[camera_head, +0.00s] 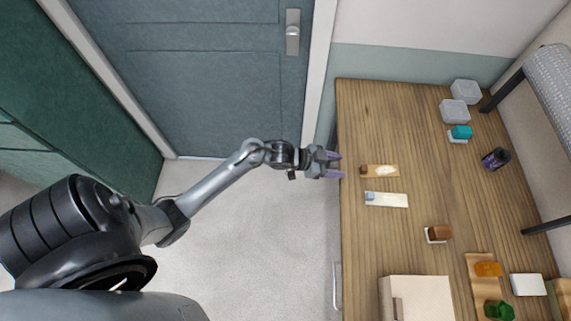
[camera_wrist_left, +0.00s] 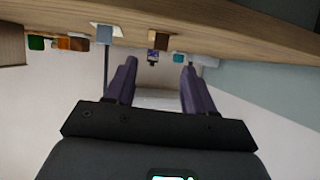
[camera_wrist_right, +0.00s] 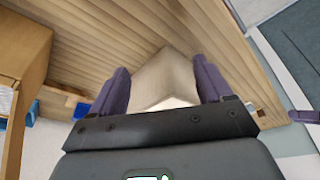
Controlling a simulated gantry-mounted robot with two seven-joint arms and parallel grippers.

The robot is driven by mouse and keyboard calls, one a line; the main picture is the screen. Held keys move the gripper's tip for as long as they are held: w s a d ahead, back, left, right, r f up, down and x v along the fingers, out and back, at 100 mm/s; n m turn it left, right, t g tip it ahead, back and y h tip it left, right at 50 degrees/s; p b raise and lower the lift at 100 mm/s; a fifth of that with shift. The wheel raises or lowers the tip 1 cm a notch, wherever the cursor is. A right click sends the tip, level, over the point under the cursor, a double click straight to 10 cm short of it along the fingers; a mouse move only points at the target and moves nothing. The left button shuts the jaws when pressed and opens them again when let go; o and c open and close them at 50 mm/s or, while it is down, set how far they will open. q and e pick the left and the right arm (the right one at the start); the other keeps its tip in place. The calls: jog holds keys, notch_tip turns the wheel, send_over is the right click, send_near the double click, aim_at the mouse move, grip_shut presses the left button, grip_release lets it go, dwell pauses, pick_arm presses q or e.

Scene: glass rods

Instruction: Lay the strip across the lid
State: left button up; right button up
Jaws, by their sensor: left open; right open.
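Two strip-like pieces lie flat on the wooden table. One is a tan strip (camera_head: 384,171) with a brown block (camera_head: 364,171) at its left end. The other is a white strip (camera_head: 393,200) with a grey-blue block (camera_head: 371,197) at its left end. I cannot tell which is the task's strip, nor pick out the lid for certain. My left gripper (camera_head: 335,165) is open and empty at the table's left edge, left of the tan strip. My right gripper (camera_wrist_right: 158,85) is open, with a beige box (camera_wrist_right: 165,75) showing between its fingers; contact is unclear.
The beige box (camera_head: 430,300) is at the table's front. A dark jar (camera_head: 496,158), teal block (camera_head: 460,132) and clear containers (camera_head: 454,111) stand further back.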

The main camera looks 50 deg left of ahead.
pick_arm(q)
jog(key=s+n+g+y, duration=0.2)
jog(key=s+y, duration=0.3)
jog(key=s, duration=0.5)
jog(key=shift+s+d+f+y, duration=0.15)
jog(key=shift+d+f+y, duration=0.15)
jog(key=shift+d, duration=0.15)
jog(key=s+r+n+g, duration=0.1)
jog(key=s, duration=0.4)
jog(key=s+r+n+g+y, duration=0.1)
jog(key=s+r+g, duration=0.1)
jog(key=s, duration=0.3)
jog(key=s+r+n+g, duration=0.1)
jog(key=s, duration=0.4)
jog(key=shift+s+d+r+g+y, duration=0.3)
jog(key=shift+s+d+r+g, duration=0.05)
jog(key=shift+r+g, duration=0.05)
